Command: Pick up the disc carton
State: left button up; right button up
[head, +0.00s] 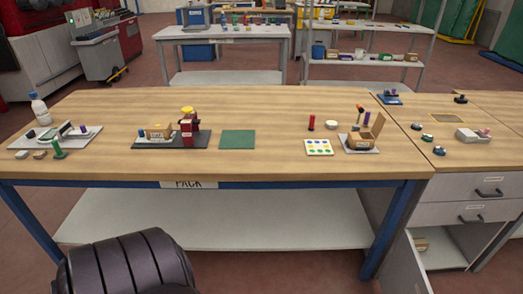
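An open cardboard carton (362,139) with a raised flap sits on a grey base plate (365,151) at the right of the long wooden bench (240,105). A smaller tan box (157,132) sits on a dark fixture left of centre. Another small box (421,246) lies inside the open cabinet at lower right. No readable label tells which of these is the disc carton.
A green mat (237,140), a card with coloured dots (318,147), a red cylinder (311,122) and a white bottle (40,109) stand on the bench. A dark red press (190,128) stands beside the mat. The open cabinet (439,248) juts out at lower right. Much of the bench top is bare.

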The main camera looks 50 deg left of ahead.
aim_at(166, 135)
jog(key=u, duration=2.45)
jog(key=i+j, duration=0.25)
jog(key=i+j+z, duration=0.1)
jog(key=j, duration=0.25)
jog(key=i, duration=0.1)
